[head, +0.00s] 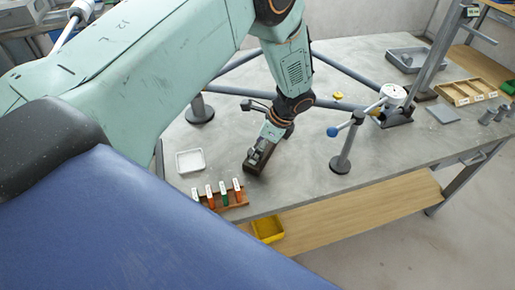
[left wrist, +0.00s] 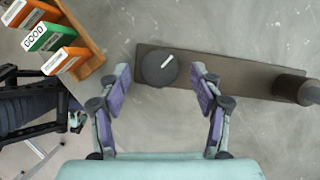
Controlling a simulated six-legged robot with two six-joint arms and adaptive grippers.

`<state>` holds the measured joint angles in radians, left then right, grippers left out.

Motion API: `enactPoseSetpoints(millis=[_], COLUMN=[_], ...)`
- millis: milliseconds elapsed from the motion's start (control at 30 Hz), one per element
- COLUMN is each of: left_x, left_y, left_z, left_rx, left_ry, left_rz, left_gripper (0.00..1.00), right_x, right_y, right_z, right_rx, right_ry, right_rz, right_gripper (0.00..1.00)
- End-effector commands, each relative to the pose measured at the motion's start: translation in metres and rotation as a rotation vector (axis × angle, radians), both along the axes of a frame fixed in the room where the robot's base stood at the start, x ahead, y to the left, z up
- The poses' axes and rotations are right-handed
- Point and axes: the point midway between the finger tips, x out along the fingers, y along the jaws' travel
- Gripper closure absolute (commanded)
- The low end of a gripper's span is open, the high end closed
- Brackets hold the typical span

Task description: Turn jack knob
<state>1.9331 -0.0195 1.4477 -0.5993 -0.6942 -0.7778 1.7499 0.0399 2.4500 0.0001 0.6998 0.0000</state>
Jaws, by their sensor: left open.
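The jack knob (left wrist: 158,67) is a round black knob with a white pointer line angled up and right. It sits near the left end of a dark bar-like base (left wrist: 235,77) in the left wrist view. My left gripper (left wrist: 161,82) is open, its two purple-padded fingers spread either side of the knob in the picture. The knob shows just beyond the gap between the fingertips, with no visible contact. In the head view my left arm reaches down over the grey table (head: 300,190), and the knob cannot be made out there. My right gripper is not in view.
A wooden rack (head: 236,204) of orange and green labelled pieces stands at the table's front edge, near a white tray (head: 190,160). A blue-tipped lever stand (head: 341,163) rises to the right. Grey frame tubes (head: 340,103) lie behind. Bare tabletop lies between.

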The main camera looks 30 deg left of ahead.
Motion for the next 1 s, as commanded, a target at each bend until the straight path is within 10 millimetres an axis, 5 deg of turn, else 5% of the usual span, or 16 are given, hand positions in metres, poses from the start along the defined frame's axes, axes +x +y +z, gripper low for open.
enactPoseSetpoints(millis=[500,1000], left_x=[0.01,0.011], left_y=[-0.035,-0.04], left_z=[0.088,0.1], left_rx=[0.002,0.0], left_ry=[-0.003,-0.001], left_rz=[-0.003,-0.001], left_gripper=[0.35,0.35], right_x=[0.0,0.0], right_y=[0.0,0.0], right_z=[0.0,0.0], right_rx=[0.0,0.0], right_ry=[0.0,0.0], right_rz=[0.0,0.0], right_gripper=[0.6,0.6])
